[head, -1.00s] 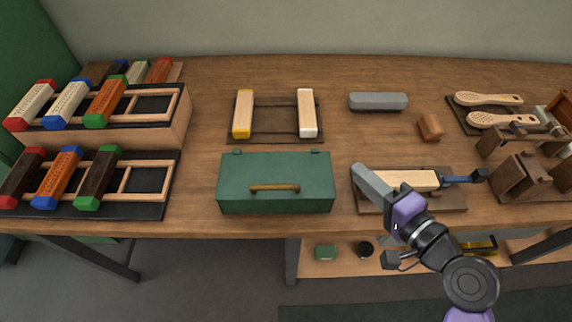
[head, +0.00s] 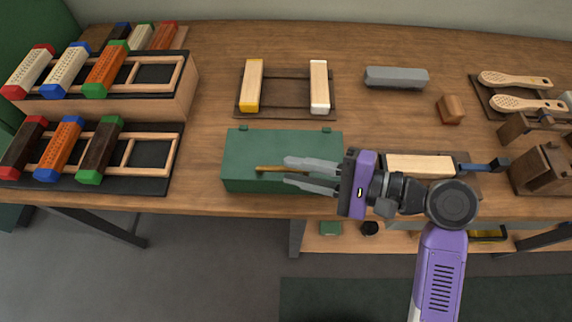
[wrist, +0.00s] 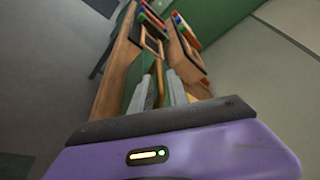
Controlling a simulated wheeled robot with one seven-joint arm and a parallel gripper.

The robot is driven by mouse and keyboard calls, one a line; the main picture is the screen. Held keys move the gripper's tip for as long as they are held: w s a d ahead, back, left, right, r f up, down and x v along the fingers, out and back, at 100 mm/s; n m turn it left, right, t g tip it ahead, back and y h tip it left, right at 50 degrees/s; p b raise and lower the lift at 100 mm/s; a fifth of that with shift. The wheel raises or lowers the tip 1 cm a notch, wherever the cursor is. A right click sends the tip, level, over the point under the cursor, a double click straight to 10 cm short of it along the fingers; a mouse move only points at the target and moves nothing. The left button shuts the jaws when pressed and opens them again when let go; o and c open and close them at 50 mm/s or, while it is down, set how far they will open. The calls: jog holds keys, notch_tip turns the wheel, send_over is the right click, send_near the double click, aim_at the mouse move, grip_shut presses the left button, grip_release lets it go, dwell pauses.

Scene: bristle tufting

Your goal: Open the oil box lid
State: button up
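The oil box is a green box (head: 240,150) with a closed lid, two small hinges at its back edge and a wooden bar handle (head: 268,169) at the front. It stands near the table's front edge. My gripper (head: 286,171) reaches in from the right, its two grey fingers apart and pointing left. The fingertips are at the right end of the handle, seemingly one on each side of it. In the wrist view the handle (wrist: 159,80) shows between the fingers, partly hidden. I cannot tell whether the fingers touch it.
Racks of coloured-end blocks (head: 150,190) stand at the left. Behind the box a dark tray (head: 285,97) holds two pale blocks. Right of the box lie a pale block in a clamp (head: 420,166), a grey bar (head: 396,77) and wooden brushes (head: 515,80).

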jog(key=shift+x, duration=1.3)
grip_shut()
dwell(0.5)
